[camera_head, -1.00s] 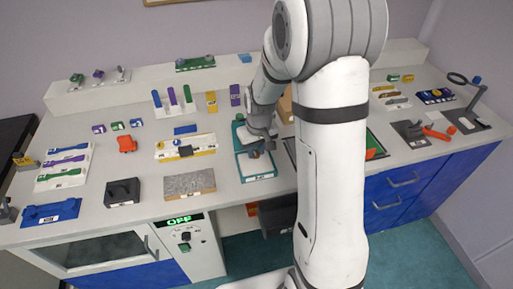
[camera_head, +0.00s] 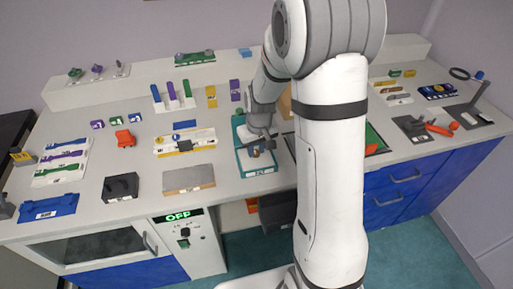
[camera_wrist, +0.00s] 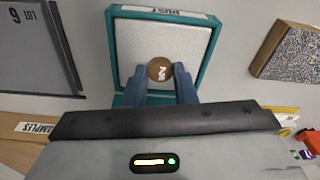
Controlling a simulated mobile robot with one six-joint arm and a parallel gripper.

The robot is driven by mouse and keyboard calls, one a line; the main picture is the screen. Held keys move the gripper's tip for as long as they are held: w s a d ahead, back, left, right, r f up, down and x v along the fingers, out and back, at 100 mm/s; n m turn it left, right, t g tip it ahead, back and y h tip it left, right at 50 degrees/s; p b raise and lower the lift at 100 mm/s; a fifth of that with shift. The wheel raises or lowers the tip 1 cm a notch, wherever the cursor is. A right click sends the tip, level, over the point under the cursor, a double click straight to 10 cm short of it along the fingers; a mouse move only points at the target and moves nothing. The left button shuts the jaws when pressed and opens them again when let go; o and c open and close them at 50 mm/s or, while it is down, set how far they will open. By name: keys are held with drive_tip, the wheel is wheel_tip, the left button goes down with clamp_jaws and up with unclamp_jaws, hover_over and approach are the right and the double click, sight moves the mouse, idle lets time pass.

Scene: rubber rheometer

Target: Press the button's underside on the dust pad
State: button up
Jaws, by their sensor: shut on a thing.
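The dust pad is a pale square surface in a teal tray (camera_wrist: 211,70), with a "DUST" label along one edge in the wrist view. In the head view the teal tray (camera_head: 243,163) stands near the front of the bench. The button (camera_wrist: 159,70) is a small round brown disc with a white mark on its face. My gripper (camera_wrist: 161,80) is shut on the button, with a blue finger on each side, over the pad. The button's underside is hidden, so I cannot tell whether it touches the pad. My gripper also shows above the tray in the head view (camera_head: 262,151).
A speckled grey block (camera_head: 188,179) lies left of the tray; it also shows in the wrist view (camera_wrist: 290,55). A grey panel marked "LOT 9" (camera_wrist: 35,45) lies on the tray's other side. A yellow-and-white fixture (camera_head: 185,142) stands behind the grey block.

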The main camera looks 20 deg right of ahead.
drive_tip(key=shift+f+b, duration=0.6)
idle(1.8)
drive_tip(key=shift+r, duration=0.1)
drive_tip(key=shift+r+p, duration=2.3)
drive_tip(key=shift+r, duration=1.2)
